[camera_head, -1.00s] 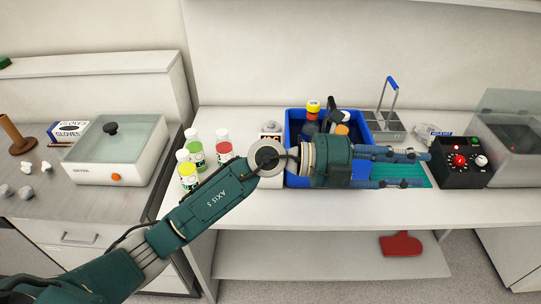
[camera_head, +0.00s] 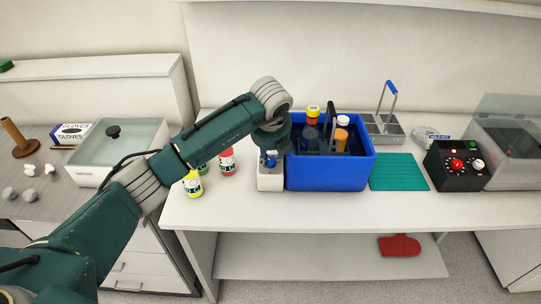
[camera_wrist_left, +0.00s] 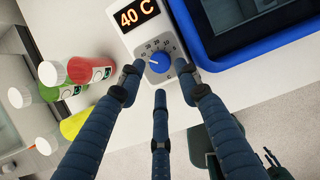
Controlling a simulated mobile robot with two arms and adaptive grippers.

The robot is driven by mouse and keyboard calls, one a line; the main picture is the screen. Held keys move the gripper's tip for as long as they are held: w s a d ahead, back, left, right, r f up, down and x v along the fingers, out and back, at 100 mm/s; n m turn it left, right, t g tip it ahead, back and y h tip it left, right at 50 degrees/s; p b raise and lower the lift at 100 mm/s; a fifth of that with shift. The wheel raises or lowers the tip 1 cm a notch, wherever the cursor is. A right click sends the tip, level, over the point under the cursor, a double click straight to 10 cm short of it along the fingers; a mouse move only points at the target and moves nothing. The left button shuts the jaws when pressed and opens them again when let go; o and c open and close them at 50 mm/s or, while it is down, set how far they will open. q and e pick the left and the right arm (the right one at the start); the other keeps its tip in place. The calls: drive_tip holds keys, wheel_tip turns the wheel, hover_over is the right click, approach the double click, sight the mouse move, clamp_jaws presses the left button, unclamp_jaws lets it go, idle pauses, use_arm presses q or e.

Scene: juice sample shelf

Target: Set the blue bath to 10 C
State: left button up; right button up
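The blue bath (camera_head: 327,172) stands on the white bench, holding several bottles. Its white control box (camera_head: 269,181) is at its left side. In the left wrist view the box's display (camera_wrist_left: 136,15) reads 40 C, above a blue knob (camera_wrist_left: 158,62) with a white pointer line and a numbered dial. The bath's blue rim (camera_wrist_left: 240,50) is to the right. My left gripper (camera_wrist_left: 158,75) points down over the knob with its three fingers spread around it, apart from it as far as I can see. In the head view my left gripper (camera_head: 268,155) is above the box, partly hiding it.
Red (camera_head: 227,163) and yellow (camera_head: 193,183) label bottles stand just left of the control box, close to my left arm. Right of the bath are a teal mat (camera_head: 398,172) and a black box with a red knob (camera_head: 456,163). The bench front is clear.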

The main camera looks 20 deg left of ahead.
sight(271, 162)
use_arm(q)
drive_tip(key=p+x, duration=0.1)
drive_tip(key=x, duration=0.2)
drive_tip(key=shift+w+f, duration=0.1)
drive_tip(key=shift+f, duration=0.15)
drive_tip(key=shift+w+f, duration=0.15)
drive_tip(key=shift+f, duration=0.35)
drive_tip(key=shift+c, duration=0.3)
